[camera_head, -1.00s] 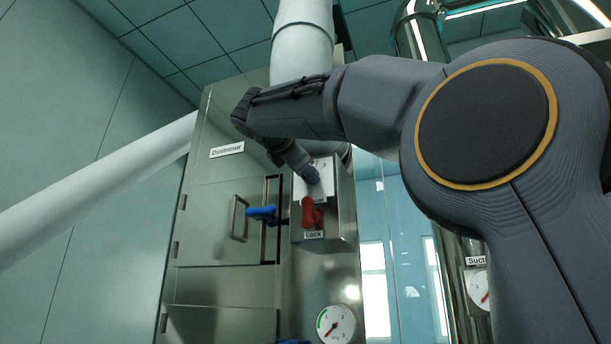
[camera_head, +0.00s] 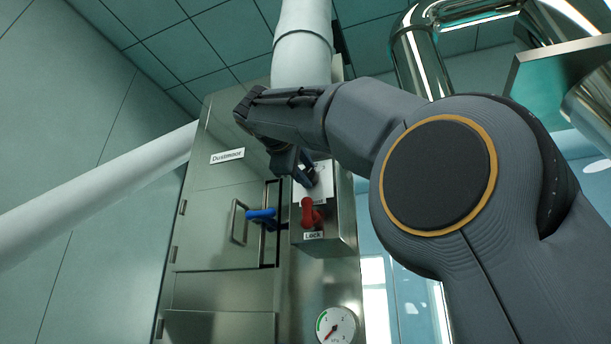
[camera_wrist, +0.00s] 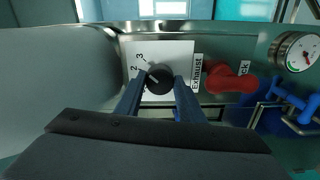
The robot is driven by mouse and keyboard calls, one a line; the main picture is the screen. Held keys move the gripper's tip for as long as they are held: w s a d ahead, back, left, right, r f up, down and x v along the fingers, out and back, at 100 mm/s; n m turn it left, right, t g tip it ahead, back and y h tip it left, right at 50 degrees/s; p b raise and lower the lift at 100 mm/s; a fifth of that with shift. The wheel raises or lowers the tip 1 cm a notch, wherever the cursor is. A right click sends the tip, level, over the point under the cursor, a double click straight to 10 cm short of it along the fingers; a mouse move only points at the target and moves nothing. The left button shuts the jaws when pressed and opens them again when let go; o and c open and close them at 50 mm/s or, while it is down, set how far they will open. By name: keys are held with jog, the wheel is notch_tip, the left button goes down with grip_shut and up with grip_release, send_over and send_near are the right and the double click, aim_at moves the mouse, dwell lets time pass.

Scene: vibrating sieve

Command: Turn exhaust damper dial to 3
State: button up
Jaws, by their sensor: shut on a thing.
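The exhaust damper dial is a round dark knob (camera_wrist: 158,79) on a white plate (camera_wrist: 178,54) with an "Exhaust" label. The numbers 2 and 3 show on the plate at the knob's upper left in the wrist view. A light mark on the knob faces that side, but I cannot tell exactly which number it meets. My gripper (camera_wrist: 158,88) has one finger on each side of the knob and is shut on it. In the head view my gripper (camera_head: 304,172) is at the white plate (camera_head: 318,193) on the steel cabinet, and it hides most of the knob.
A red lock handle (camera_head: 311,213) is just below the dial, and also shows in the wrist view (camera_wrist: 230,79). A blue door handle (camera_head: 262,215) is to its left. A pressure gauge (camera_head: 336,326) is lower down. A white pipe (camera_head: 302,55) rises behind my arm.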

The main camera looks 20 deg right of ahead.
jog(key=shift+m, duration=0.5)
jog(key=o, duration=1)
jog(key=shift+o, duration=0.2)
jog(key=b+v, duration=0.2)
jog(key=v, duration=0.6)
jog(key=shift+w, duration=0.1)
